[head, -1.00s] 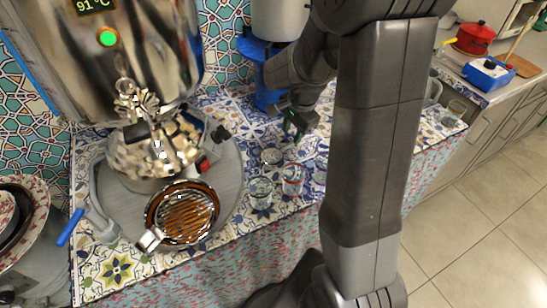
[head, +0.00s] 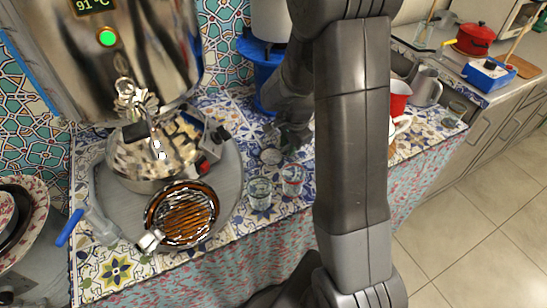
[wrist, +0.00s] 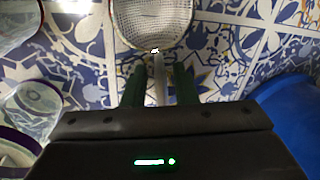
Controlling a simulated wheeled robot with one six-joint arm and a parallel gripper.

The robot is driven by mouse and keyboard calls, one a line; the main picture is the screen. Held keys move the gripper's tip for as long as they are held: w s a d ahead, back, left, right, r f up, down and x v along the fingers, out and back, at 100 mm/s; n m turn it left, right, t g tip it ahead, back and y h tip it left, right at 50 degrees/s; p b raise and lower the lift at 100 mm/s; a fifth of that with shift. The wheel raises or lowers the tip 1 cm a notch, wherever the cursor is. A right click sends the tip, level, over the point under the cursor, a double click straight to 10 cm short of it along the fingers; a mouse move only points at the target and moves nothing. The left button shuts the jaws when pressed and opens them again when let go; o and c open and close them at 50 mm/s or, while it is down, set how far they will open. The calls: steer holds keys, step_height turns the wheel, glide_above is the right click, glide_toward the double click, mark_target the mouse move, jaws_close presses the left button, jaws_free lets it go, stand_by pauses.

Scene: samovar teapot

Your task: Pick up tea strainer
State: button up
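The tea strainer (wrist: 153,22) lies on the patterned tiled counter, its mesh bowl at the top of the wrist view. Its pale handle (wrist: 158,78) runs down between my two green fingertips. My gripper (wrist: 158,86) is open, with a gap visible on both sides of the handle. In the head view my gripper (head: 291,140) is low over the counter, and a small round thing that looks like the strainer bowl (head: 271,156) shows just left of it. The far end of the handle is hidden by my gripper's body.
Glasses (head: 260,192) (wrist: 32,108) stand close in front of my gripper. A blue stand (wrist: 290,115) is close on its other side. The samovar (head: 130,60) and a round tray (head: 228,185) with a teapot (head: 150,160) are at left. A red-and-white cup (head: 398,98) is at right.

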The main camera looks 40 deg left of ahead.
jaws_close()
